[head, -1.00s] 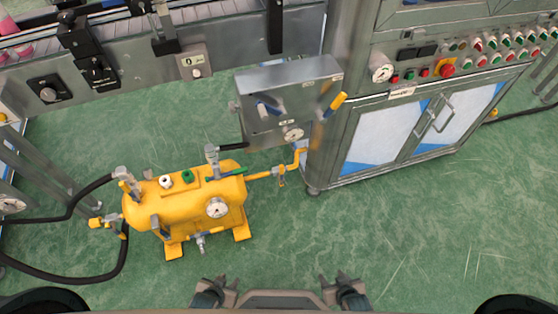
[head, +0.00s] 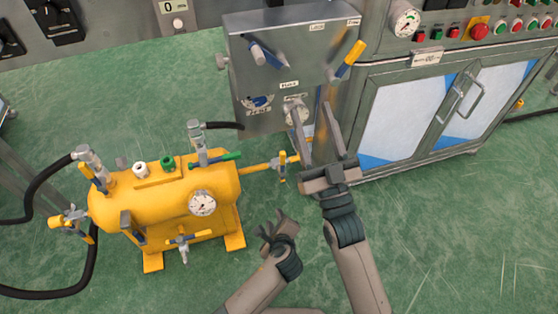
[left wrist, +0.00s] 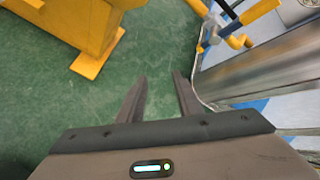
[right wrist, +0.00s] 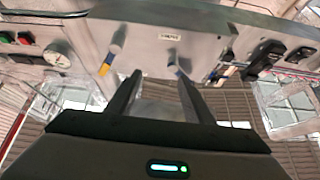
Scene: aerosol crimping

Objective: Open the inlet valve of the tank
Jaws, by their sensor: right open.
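The yellow tank (head: 165,198) stands on the floor at the left of the head view, with a round gauge (head: 202,203) on its front. A valve with a yellow and blue handle (head: 283,166) is on the pipe at the tank's right; I cannot tell which valve is the inlet. My left gripper (head: 275,226) is open and empty, low in front of the tank's right end. My right gripper (head: 310,104) is open and empty, raised in front of the metal control box (head: 290,75), hiding part of its lower right.
The box carries a yellow handle (head: 350,60) and a blue-tipped handle (head: 258,54). A steel cabinet (head: 366,95) with glass doors stands at the right. Black hoses (head: 45,187) run to the tank's left end. The green floor at the lower right is clear.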

